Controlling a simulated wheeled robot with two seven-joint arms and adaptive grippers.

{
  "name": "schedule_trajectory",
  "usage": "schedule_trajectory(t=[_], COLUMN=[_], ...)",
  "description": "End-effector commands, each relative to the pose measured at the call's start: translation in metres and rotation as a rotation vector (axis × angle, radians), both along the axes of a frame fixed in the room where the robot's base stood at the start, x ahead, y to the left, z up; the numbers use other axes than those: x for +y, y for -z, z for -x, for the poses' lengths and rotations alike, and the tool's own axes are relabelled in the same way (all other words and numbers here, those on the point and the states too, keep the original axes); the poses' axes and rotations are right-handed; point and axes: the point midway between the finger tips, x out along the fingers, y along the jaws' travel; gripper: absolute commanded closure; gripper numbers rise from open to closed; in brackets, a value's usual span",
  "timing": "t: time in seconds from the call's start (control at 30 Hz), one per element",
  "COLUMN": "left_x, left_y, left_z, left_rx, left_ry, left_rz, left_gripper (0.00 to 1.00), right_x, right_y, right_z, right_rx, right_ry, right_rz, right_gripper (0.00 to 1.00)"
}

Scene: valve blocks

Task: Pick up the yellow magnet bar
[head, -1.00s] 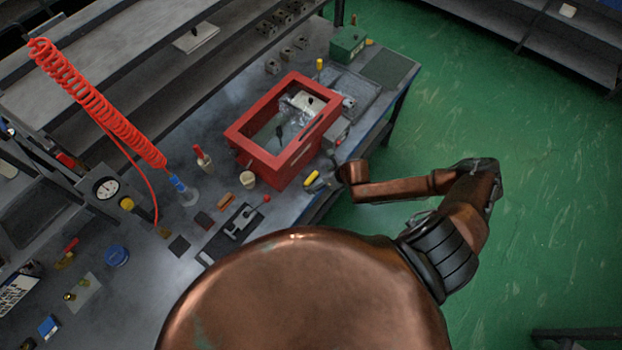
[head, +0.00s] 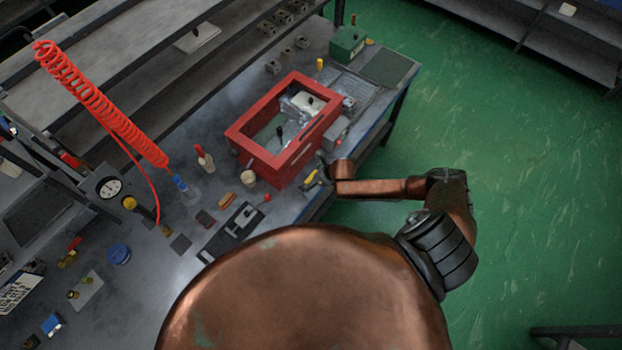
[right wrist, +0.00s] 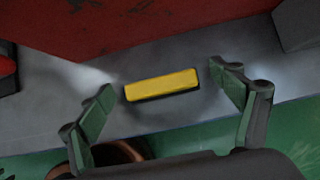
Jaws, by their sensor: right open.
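The yellow magnet bar (right wrist: 162,85) lies flat on the grey bench top in the right wrist view, close to the bench's front edge. It also shows in the head view (head: 311,180), partly hidden by my gripper. My right gripper (right wrist: 160,96) is open, with one finger on each side of the bar and a gap at both ends. Nothing is held between the fingers. In the head view my right gripper (head: 319,175) is small at the bench edge, beside the red box. My left gripper is not in view.
The red open box (head: 283,165) stands right behind the bar. A black fixture with a red knob (head: 234,228) lies to the left. A small cream cup (head: 248,176) stands near the box.

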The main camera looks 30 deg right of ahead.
Motion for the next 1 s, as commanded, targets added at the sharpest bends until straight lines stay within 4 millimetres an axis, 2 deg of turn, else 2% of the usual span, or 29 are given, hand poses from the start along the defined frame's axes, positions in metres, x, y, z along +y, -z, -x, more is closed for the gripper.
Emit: schedule_trajectory(t=[0.07, 0.13, 0.8, 1.0], left_x=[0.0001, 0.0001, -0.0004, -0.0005], left_y=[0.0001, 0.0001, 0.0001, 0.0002], left_z=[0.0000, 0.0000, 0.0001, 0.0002], left_rx=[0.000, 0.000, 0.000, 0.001], left_ry=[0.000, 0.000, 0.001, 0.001], left_rz=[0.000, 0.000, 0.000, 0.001], left_gripper=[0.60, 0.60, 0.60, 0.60], right_x=[-0.0001, -0.0001, -0.0002, 0.0000], right_y=[-0.0002, -0.0003, -0.0005, -0.0011], right_z=[0.0000, 0.0000, 0.0001, -0.0004], right_rx=[0.000, 0.000, 0.000, -0.002], right_ry=[0.000, 0.000, 0.000, 0.000], right_rz=[0.000, 0.000, 0.000, -0.001], right_gripper=[0.15, 0.19, 0.65, 0.65])
